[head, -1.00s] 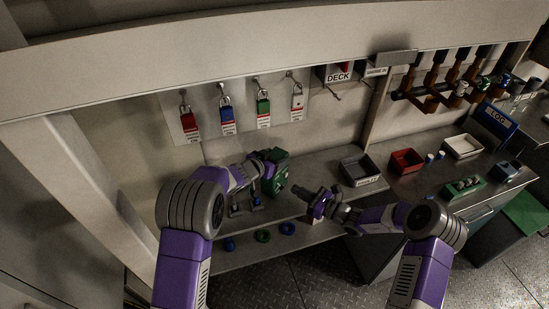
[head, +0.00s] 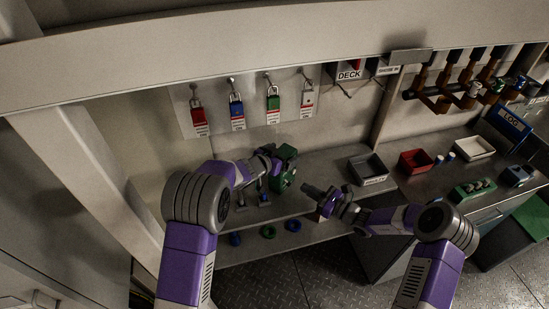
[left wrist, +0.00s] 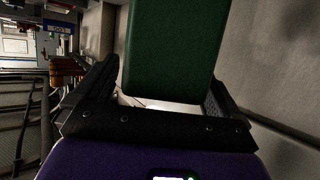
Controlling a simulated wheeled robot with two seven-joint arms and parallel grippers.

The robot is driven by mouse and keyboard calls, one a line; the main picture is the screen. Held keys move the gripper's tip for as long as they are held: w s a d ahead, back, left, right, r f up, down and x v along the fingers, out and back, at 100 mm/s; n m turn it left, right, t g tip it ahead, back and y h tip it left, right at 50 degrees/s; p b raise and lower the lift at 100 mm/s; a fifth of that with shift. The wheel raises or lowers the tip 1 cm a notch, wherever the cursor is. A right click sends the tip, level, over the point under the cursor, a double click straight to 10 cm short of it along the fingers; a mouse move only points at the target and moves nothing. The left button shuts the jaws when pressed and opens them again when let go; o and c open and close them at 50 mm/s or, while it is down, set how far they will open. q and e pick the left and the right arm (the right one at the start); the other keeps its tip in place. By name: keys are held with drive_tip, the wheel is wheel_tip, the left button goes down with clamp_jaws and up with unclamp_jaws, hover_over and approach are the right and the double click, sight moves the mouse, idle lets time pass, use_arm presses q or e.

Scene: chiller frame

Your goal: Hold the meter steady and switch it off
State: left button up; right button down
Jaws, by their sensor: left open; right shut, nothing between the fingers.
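The meter is a dark green boxy device (head: 287,170) at the back of the steel bench, left of the grey tray. In the left wrist view its green body (left wrist: 172,50) fills the upper middle, between the two black fingers. My left gripper (head: 273,160) is open around the meter from the left; a grip on it does not show. My right gripper (head: 308,189) is shut and empty, pointing left, a short way right of the meter and apart from it. The meter's face and switch cannot be made out.
A grey tray (head: 382,174), a red tray (head: 415,169) and a white tray (head: 479,153) stand right on the bench. Padlocks hang on the wall board (head: 255,119) above. Brown pipework (head: 440,106) runs along the right wall.

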use_arm(q)
drive_tip(key=v, duration=1.1)
drive_tip(key=shift+s+a, duration=0.2)
drive_tip(key=shift+s, duration=0.05)
